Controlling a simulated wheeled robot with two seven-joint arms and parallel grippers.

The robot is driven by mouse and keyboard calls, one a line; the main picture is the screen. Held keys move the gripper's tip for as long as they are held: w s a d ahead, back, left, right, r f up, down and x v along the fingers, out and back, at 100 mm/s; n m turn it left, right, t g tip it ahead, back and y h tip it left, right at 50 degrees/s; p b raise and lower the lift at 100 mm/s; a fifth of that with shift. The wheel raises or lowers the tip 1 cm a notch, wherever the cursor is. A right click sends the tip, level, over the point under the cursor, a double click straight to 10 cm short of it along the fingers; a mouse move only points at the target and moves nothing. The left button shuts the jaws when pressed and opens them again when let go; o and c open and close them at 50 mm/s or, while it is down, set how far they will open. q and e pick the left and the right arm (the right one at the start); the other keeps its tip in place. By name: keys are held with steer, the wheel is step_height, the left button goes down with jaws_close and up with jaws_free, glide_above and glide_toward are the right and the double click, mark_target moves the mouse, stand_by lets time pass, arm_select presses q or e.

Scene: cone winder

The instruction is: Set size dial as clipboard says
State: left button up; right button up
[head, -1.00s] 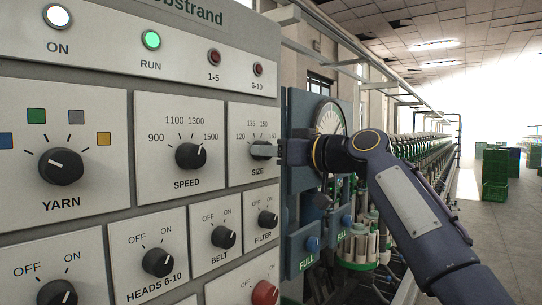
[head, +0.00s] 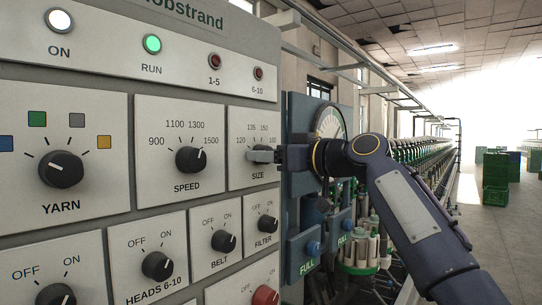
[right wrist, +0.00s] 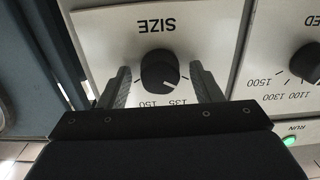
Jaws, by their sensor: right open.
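The black size dial (right wrist: 158,70) is on a white plate marked SIZE, upside down in the right wrist view. Its white mark points toward the 135 side; the numbers 150 and 135 show, and others are hidden behind the fingers. My right gripper (right wrist: 159,68) is open, with one finger on each side of the dial and a gap to it on both sides. In the head view my right gripper (head: 262,156) covers the dial. No clipboard shows in these views, and my left gripper is not in view.
The speed dial (head: 190,160) and yarn dial (head: 61,169) are left of the size plate. The filter (head: 267,225) and belt (head: 223,241) switches are below, with a red button (head: 265,296) lower down. Blue-grey machine parts with a gauge (head: 331,122) stand right of the panel.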

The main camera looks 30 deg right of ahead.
steer(key=shift+s, duration=0.1)
steer(key=b+v, duration=0.1)
steer(key=v, duration=0.6)
steer(key=shift+s+d+b, duration=0.15)
steer(key=shift+s+b, duration=0.1)
steer(key=shift+b, duration=0.1)
steer(key=s+a+f+m+g+h+p, duration=0.1)
steer(key=s+a+f+m+g+p, duration=0.1)
steer(key=s+f, duration=0.5)
steer(key=s+a+f+m+g+h+p, duration=0.1)
steer(key=s+a+f+g+p, duration=0.3)
steer(key=f, duration=1.6)
steer(key=s+a+f+m+g+h+p, duration=0.1)
steer(key=s+a+f+m+g+p, duration=0.2)
steer(key=s+a+f, duration=0.5)
steer(key=s+f+g+p, duration=0.1)
steer(key=s+f+g, duration=0.1)
steer(key=f, duration=0.3)
steer(key=shift+s+a+f, duration=0.2)
steer(key=shift+s+a, duration=0.05)
steer(key=shift+s, duration=0.3)
